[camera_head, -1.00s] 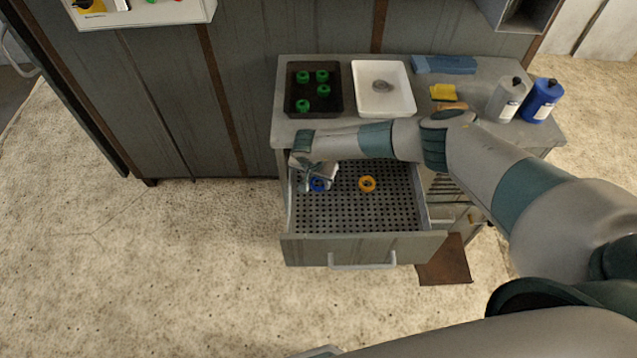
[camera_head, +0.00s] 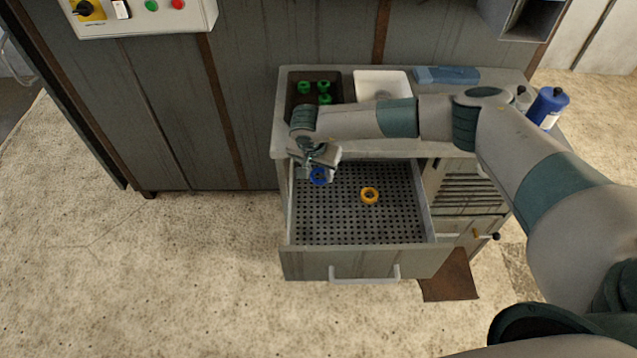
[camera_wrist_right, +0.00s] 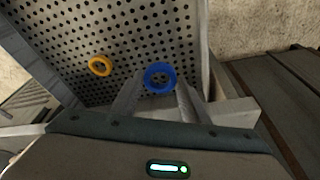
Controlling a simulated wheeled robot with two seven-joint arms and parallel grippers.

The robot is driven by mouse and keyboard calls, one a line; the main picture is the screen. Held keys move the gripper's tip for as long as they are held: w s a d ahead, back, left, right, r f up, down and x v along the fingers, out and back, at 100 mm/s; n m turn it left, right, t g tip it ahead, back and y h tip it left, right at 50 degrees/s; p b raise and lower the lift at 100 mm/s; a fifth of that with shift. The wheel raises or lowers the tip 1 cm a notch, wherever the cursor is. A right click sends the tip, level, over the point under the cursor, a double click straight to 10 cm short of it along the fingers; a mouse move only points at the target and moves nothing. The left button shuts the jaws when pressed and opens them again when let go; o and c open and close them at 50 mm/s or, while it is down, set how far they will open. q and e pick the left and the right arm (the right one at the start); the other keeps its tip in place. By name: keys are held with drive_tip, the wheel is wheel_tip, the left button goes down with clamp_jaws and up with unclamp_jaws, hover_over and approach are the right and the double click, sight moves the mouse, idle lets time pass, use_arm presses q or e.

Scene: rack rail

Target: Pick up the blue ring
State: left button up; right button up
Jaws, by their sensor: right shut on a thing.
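The blue ring (camera_head: 319,176) is held in my right gripper (camera_head: 321,171), over the back left part of the open drawer. In the right wrist view the blue ring (camera_wrist_right: 160,76) sits between the two fingertips, and the fingers are shut on it. It looks raised above the perforated drawer floor. My left gripper is not in view.
A yellow ring (camera_head: 369,195) lies on the floor of the open drawer (camera_head: 365,262).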

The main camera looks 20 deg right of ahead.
drive_tip(key=shift+r, duration=0.4)
